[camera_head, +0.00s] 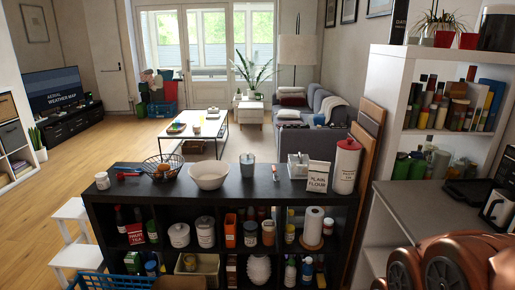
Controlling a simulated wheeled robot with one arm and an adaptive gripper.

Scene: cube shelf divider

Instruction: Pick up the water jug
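A pale, jug-like vessel with a dark handle (497,208) stands on the grey counter (415,205) at the right. The picture's right edge partly cuts it off, and I cannot tell for sure that it is the water jug. Copper-coloured links of my own arm fill the lower right corner, just in front of that counter. My gripper's fingers do not show.
A black cube shelf (105,215) spans the middle, with a white bowl (209,175), a wire basket (163,166), a flour box (318,176) and a red-white canister (346,165) on top. A white step stool (75,235) stands at left. Wooden floor (60,180) is open beyond.

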